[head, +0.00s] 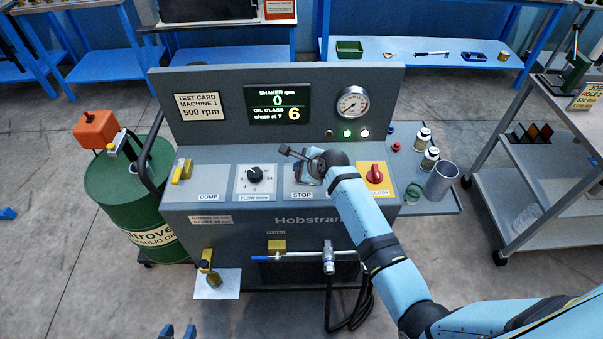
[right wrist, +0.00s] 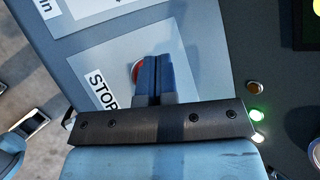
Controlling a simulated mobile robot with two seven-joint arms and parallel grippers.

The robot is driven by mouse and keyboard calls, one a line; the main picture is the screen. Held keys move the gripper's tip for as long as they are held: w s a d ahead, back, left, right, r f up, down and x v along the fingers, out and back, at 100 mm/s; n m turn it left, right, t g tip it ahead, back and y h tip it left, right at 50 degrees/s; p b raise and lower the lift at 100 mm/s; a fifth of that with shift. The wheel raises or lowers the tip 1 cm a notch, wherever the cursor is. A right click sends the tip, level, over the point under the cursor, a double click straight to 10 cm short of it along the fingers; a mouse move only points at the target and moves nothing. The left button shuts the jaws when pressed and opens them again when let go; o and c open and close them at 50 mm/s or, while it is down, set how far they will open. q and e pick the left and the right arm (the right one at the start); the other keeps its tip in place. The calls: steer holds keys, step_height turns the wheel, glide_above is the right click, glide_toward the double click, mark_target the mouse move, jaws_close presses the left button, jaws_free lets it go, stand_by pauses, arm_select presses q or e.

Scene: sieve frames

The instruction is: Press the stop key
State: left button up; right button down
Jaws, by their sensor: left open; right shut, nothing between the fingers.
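The stop key (right wrist: 135,71) is red and round, on a pale plate with a STOP label (right wrist: 101,88) in the right wrist view. Only its edge shows beside my right gripper (right wrist: 155,60), whose shut, empty blue fingers cover the rest. I cannot tell whether the fingertips touch it. In the head view the right gripper (head: 301,174) is over the STOP plate (head: 303,195) and hides the key. The screen (head: 277,105) reads shaker rpm 0 and oil class 6. My left gripper (head: 178,332) shows only its open blue fingertips at the bottom edge.
The panel also has a yellow dump lever (head: 182,171), a black flow knob (head: 254,174) and a red rotary switch (head: 375,173) close right of my right arm. Two small lamps (head: 356,133) are lit. A side shelf (head: 440,203) holds jars. A green drum (head: 135,195) stands left.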

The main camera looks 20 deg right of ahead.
steer(key=shift+f, duration=0.45)
stand_by(0.6)
steer(key=shift+r, duration=0.1)
steer(key=shift+r+p, duration=0.8)
steer(key=shift+p, duration=0.4)
step_height(320, 180, up, 5)
steer(key=p, duration=0.5)
steer(key=shift+a, duration=0.15)
steer(key=shift+s+f, duration=0.1)
